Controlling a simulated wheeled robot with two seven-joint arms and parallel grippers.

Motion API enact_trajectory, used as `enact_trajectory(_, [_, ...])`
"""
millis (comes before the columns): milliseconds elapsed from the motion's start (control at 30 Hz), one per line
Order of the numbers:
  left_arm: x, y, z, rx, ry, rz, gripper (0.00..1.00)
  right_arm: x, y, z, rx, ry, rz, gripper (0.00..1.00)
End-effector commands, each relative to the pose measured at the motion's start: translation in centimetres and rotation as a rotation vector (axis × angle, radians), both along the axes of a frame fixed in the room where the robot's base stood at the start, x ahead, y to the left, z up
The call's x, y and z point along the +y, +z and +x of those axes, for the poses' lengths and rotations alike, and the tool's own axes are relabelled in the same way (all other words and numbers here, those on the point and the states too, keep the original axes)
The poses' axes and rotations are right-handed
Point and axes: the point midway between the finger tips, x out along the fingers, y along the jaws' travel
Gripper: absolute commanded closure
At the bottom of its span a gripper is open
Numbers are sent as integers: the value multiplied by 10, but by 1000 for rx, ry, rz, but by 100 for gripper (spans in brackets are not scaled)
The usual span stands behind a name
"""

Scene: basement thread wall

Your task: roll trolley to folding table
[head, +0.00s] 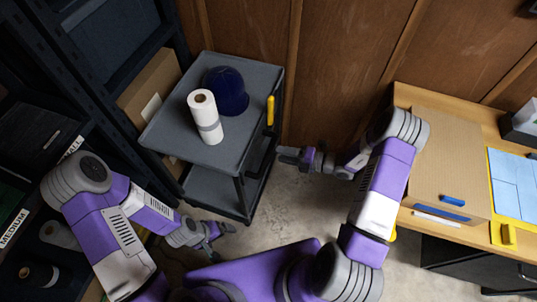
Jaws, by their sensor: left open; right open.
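The trolley (165,130) is a dark grey cart with a top tray and a lower shelf, standing by the wood-panelled wall. A white paper roll (206,118) and a dark blue cap (228,90) are on its top tray. A yellow handle (270,110) is at its right side. My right gripper (284,157) is open and empty, just right of the trolley, below the yellow handle; I cannot tell whether it touches the frame. My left gripper (215,240) is open and empty, low in front of the trolley. I cannot tell which piece of furniture is the folding table.
A wooden table (490,237) at the right holds a cardboard sheet (440,160), a blue-and-yellow mat (508,180) and markers. Dark shelving (75,75) with boxes stands at the left, close to the trolley. Bare concrete floor (305,210) lies between trolley and table.

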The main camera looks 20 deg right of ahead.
Motion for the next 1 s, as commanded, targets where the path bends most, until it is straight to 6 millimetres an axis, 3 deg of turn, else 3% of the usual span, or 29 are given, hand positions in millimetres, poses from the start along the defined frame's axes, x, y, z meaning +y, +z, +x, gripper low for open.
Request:
enact_trajectory(300, [0, -14, 0, 0, 0, 0, 0, 42, -12, 26, -2, 9, -3, 54])
enact_trajectory(733, [0, -16, 0, 0, 0, 0, 0, 52, -13, 33, 0, 7, -5, 54])
enact_trajectory(1000, [0, -16, 0, 0, 0, 0, 0, 52, -13, 33, 0, 7, -5, 94])
